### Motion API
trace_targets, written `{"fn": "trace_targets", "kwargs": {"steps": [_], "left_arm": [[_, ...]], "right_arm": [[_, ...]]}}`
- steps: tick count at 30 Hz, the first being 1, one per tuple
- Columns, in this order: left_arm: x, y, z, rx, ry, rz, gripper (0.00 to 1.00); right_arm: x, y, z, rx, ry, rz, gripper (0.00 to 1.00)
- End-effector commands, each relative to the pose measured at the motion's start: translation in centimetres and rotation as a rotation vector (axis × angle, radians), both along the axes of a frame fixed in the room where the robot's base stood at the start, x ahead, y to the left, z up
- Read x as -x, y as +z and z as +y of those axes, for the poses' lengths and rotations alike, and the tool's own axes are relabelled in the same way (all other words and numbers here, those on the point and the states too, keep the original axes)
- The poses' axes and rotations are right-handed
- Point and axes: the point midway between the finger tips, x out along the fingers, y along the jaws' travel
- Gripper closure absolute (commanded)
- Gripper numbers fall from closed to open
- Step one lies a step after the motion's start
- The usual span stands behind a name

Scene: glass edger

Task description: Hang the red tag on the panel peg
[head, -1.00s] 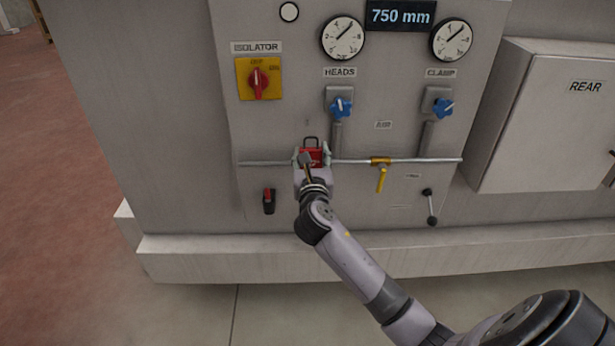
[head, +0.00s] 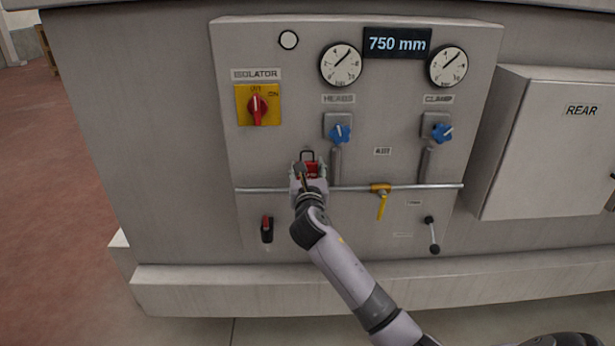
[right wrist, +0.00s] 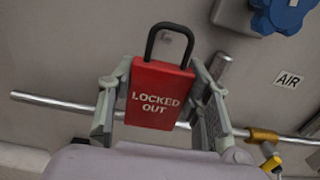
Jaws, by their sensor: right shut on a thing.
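The red tag (head: 310,171) is shaped like a padlock with a dark shackle loop on top. In the right wrist view the tag (right wrist: 158,98) reads "LOCKED OUT" and stands upright, slightly tilted, with its loop upward. My right gripper (head: 308,174) is shut on its sides, one finger on each side. It holds the tag in front of the grey panel (head: 270,155), about at the height of the pipe. I cannot tell the gap between tag and panel. My left gripper is not in view.
A metal pipe (head: 350,188) with a yellow valve (head: 381,196) crosses the panel. The isolator switch (head: 257,106) is up left, blue knobs (head: 340,133) up right, and a red-black lever (head: 267,229) lower left. A grey box (head: 548,140) juts out at right.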

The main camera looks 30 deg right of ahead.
Motion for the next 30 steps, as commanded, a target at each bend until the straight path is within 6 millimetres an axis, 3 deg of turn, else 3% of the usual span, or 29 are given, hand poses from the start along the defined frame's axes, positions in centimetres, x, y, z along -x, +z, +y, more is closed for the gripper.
{"fn": "trace_targets", "kwargs": {"steps": [19, 30], "left_arm": [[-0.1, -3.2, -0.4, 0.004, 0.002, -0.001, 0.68], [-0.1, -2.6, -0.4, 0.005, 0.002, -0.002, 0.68]], "right_arm": [[-3.3, -0.5, -2.1, -0.002, -0.001, -0.001, 0.82], [-4.3, -1.0, -2.8, 0.001, -0.001, -0.001, 0.82]]}}
